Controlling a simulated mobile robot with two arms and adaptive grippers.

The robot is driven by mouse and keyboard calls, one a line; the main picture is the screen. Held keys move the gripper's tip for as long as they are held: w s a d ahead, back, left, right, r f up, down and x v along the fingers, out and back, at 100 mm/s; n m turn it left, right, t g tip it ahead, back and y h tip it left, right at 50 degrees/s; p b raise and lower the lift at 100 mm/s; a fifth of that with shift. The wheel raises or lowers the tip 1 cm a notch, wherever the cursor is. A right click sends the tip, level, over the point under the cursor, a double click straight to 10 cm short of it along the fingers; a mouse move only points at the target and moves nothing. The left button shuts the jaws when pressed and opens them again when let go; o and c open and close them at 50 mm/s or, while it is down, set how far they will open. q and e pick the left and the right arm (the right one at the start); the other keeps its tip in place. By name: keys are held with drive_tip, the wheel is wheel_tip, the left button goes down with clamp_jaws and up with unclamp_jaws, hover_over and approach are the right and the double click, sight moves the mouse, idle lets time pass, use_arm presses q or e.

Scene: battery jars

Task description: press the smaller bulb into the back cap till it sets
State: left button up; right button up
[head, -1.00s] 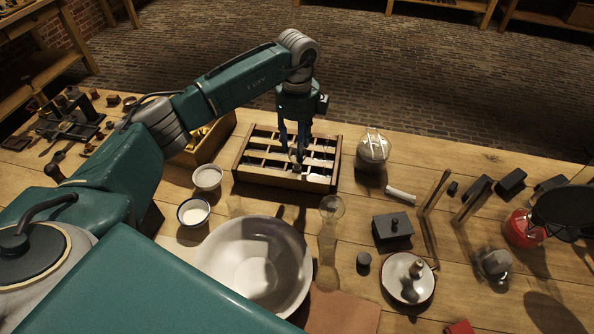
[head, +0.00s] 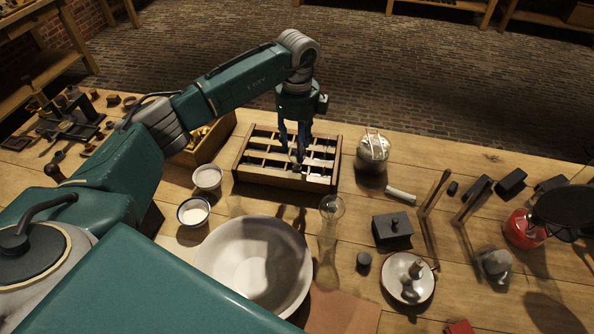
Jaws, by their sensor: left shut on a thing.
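My left gripper (head: 292,140) points down over the wooden compartment box (head: 238,170), its fingers at the box's right-hand middle part. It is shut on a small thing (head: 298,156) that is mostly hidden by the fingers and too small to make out. A clear glass bulb (head: 332,207) stands near the big bowl. A larger round glass vessel (head: 373,150) with a dark lower part stands right of the box. I cannot tell which cap is the back one. My right gripper is not in view.
A wide pale bowl (head: 215,262) stands in front, with two small bowls (head: 207,178) (head: 193,219) at its upper left. A white dish (head: 420,290) holds small grey pieces. A dark lidded block (head: 393,229), posts (head: 434,190) and a red vessel (head: 522,232) stand to the right.

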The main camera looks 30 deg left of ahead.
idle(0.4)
use_arm(q)
drive_tip(key=o, duration=1)
drive_tip(key=shift+f, duration=0.1)
wheel_tip(320, 180, up, 12)
drive_tip(key=shift+r, duration=0.1)
